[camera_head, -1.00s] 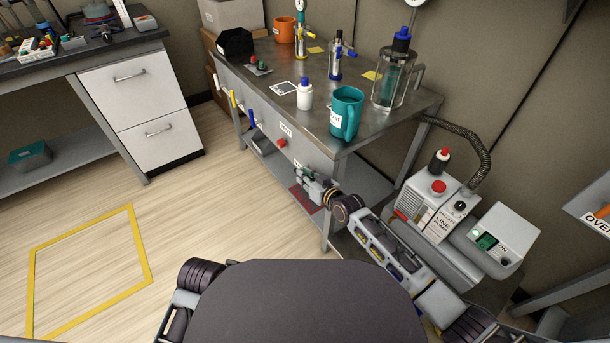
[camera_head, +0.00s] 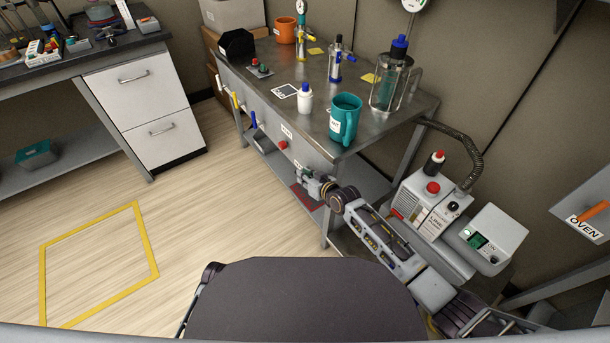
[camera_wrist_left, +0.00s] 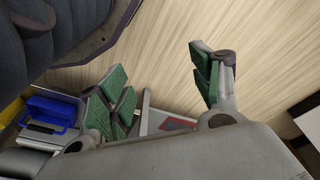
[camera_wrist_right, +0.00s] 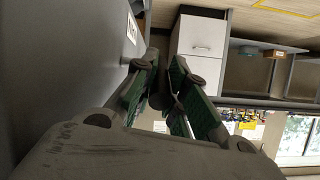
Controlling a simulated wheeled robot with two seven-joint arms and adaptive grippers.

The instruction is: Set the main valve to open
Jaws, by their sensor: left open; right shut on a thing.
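The bench's grey front panel (camera_head: 262,115) carries a row of small coloured handles and white labels too small to read. My right gripper (camera_head: 309,182) is at the panel's near right end, just below a label (camera_head: 297,164). It is shut on a small part there, apparently the main valve's handle, mostly hidden by the fingers; the handle's setting cannot be told. In the right wrist view the green-padded fingers (camera_wrist_right: 160,95) close around something dark beside the panel. My left gripper (camera_wrist_left: 163,88) is open and empty in the left wrist view, above the floor.
The metal bench top holds a teal mug (camera_head: 345,120), a white bottle (camera_head: 305,99) and a glass vessel (camera_head: 388,82). A pump unit (camera_head: 432,205) with a hose stands to the right of my right arm. Wooden floor (camera_head: 200,190) is clear to the left.

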